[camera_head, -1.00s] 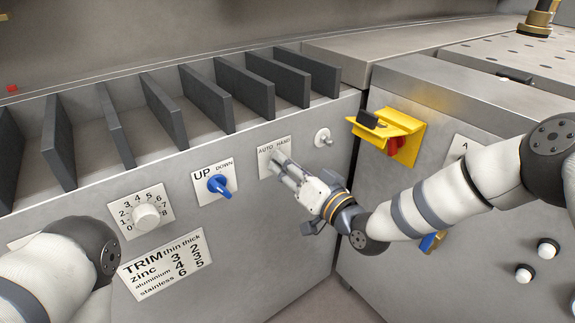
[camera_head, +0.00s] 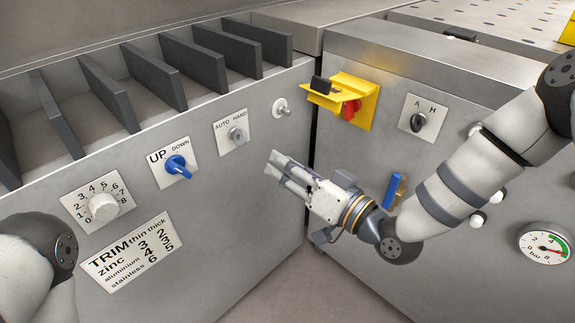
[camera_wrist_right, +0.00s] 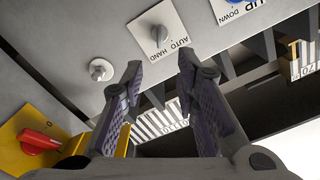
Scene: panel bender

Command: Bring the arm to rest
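My right gripper (camera_head: 283,174) is in front of the machine, below and right of the AUTO/HAND selector knob (camera_head: 236,134), and apart from it. In the right wrist view its two fingers (camera_wrist_right: 157,90) stand apart with nothing between them. The AUTO/HAND knob also shows in that view (camera_wrist_right: 159,35), beyond the fingertips. My right arm reaches in from the right in the head view. My left arm shows only in part at the lower left, and its gripper is out of frame.
The blue UP/DOWN switch (camera_head: 178,166) and white numbered dial (camera_head: 103,206) are on the left panel. A yellow bracket (camera_head: 345,95) with a red knob (camera_head: 351,109) juts from the right cabinet. A blue handle (camera_head: 393,189) and pressure gauge (camera_head: 544,243) are near my right arm.

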